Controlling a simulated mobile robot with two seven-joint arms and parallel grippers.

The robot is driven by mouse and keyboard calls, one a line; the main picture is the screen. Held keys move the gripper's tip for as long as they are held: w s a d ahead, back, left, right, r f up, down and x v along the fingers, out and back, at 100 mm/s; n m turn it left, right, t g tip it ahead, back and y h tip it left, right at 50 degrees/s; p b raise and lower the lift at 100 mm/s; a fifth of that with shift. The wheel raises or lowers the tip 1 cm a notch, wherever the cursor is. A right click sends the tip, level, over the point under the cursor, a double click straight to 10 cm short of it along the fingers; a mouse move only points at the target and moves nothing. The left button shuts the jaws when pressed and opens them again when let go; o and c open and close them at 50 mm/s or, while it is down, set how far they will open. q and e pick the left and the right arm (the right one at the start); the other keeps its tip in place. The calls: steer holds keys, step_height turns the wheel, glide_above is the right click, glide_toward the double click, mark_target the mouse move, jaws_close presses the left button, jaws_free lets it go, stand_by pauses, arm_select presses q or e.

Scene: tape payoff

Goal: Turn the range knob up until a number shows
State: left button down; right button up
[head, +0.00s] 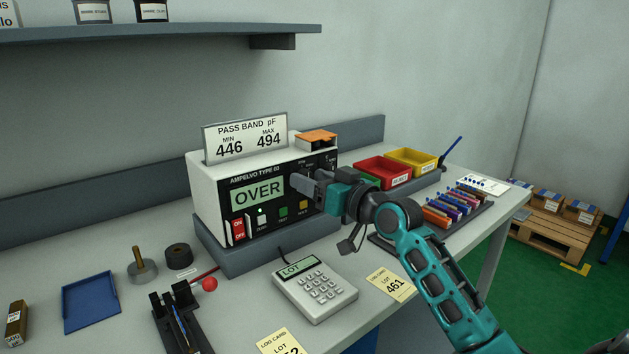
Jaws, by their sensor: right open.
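A red ON/OFF switch and several small buttons sit below the display. My right gripper (298,184) is at the right part of the black front panel, its open fingers pointing at the panel. The range knob is hidden behind the gripper, and I cannot tell whether the fingers are around it or touching it. My left gripper is not in view.
A pass band sign (246,137) stands on the box. A keypad (315,291) and log card (391,284) lie in front. Red (383,171) and yellow (412,161) bins and a rack of coloured parts (455,208) are right. A black fixture (183,322) and blue tray (91,301) are left.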

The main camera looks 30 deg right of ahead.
steer(key=shift+c, duration=0.4)
steer(key=c, duration=1)
steer(key=shift+f+m+t+h+p, duration=0.1)
steer(key=shift+m+t+h+p, duration=0.15)
steer(key=shift+m+p, duration=2.15)
steer(key=shift+f+m+t+h+p, duration=0.2)
steer(key=shift+m+p, duration=0.85)
steer(key=shift+m, duration=2.65)
steer(key=shift+r, duration=0.15)
